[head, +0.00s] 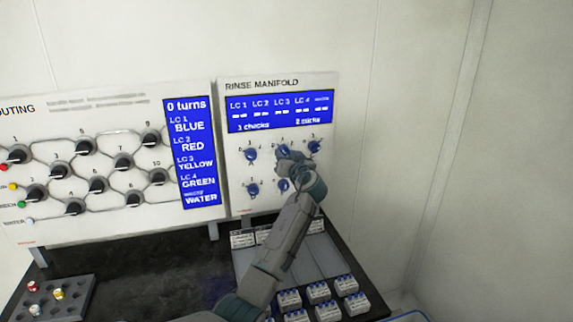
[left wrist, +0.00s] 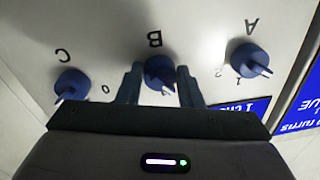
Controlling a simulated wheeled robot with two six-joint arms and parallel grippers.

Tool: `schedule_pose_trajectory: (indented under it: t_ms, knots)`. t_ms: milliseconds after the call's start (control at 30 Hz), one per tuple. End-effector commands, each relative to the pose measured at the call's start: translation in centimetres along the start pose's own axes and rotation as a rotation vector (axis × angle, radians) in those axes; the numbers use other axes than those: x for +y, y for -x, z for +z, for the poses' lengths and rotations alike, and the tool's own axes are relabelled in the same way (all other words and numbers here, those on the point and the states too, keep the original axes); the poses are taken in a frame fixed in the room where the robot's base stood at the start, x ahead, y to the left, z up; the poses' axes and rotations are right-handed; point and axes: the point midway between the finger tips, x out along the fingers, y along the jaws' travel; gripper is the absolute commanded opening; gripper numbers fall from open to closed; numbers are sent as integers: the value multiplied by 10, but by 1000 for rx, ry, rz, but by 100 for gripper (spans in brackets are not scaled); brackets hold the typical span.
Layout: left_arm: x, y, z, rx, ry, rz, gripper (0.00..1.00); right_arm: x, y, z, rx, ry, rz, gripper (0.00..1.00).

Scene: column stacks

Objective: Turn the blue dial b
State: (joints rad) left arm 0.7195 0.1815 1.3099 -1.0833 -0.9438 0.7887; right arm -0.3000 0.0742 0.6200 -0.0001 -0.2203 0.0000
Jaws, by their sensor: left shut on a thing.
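The blue dial b (left wrist: 155,68) sits on the white rinse manifold panel (head: 238,208), with the letter B beside it in the left wrist view. In the head view the dial is at the middle of the top row, mostly hidden by my gripper. My left gripper (head: 287,157) is at the panel; in the left wrist view its two fingers (left wrist: 159,84) stand on either side of the dial, shut on it. The dial's pale pointer shows between the fingers. My right gripper is in neither view.
Dial A (left wrist: 249,60) and dial C (left wrist: 72,84) flank it closely. More blue dials, including one at lower left (head: 252,189), sit below. A blue display (head: 280,112) is above. A routing panel (head: 100,225) stands left. Small white blocks (head: 318,291) and a rack (head: 75,300) lie below.

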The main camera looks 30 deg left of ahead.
Motion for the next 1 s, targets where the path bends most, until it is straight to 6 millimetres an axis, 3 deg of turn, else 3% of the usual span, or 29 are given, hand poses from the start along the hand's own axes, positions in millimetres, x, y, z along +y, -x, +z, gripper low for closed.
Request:
schedule_pose_trajectory:
  t_ms: [33,300,700,1000]
  knots:
    - [1,0,5,3,-40,0,10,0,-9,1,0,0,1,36]
    - [-1,0,3,18,-294,2,10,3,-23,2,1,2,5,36]
    - [-2,0,1,36,-574,7,10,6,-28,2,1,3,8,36]
    - [-2,0,0,42,-664,8,10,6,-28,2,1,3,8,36]
